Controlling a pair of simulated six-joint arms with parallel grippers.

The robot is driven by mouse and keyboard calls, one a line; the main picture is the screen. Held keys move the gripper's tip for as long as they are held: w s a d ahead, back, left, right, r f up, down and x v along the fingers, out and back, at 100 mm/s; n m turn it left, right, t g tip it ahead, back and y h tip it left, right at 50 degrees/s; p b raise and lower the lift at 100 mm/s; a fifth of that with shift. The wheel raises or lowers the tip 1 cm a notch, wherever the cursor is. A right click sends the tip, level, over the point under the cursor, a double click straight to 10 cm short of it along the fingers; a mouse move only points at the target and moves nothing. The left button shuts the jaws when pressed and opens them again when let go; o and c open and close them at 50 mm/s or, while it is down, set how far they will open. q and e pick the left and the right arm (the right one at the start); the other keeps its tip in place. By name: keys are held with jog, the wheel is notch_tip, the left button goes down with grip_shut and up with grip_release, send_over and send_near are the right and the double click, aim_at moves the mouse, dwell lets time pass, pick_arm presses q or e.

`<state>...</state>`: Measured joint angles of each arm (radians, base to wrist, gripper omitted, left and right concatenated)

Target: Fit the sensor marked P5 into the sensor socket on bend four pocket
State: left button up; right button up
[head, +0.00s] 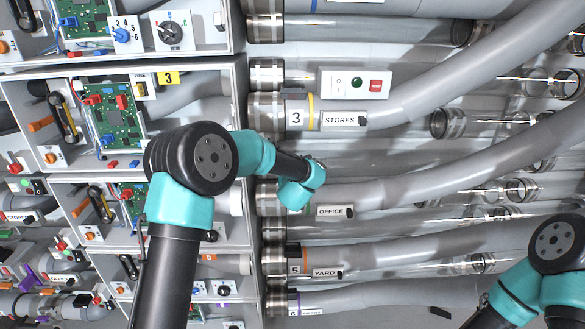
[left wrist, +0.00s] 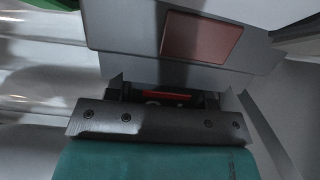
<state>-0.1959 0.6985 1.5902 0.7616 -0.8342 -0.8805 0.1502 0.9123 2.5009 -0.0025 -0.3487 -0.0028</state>
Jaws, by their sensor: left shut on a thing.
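My left arm reaches in front of the pipes, and its teal wrist (head: 302,185) is at the left end of the OFFICE pipe (head: 400,190), between the pipes numbered 3 and 5. It covers that pipe's number and any pocket there. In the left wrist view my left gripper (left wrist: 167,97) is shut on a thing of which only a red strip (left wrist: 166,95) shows. No P5 mark is readable. A grey block (left wrist: 130,35) with a red-brown panel fills the view just beyond; I cannot tell whether they touch. My right gripper is out of view.
The STORES pipe (head: 420,105) runs above and the YARD pipe (head: 390,260) below. A small box with buttons (head: 354,83) sits above the STORES label. An open cabinet with circuit boards (head: 112,115) stands at left. My right arm is at the lower right.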

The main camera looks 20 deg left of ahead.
pick_arm(q)
jog(key=shift+f, duration=0.45)
jog(key=shift+f, duration=0.3)
dwell(0.5)
jog(key=o, duration=1)
jog(key=shift+s, duration=0.15)
jog(key=v, duration=1.7)
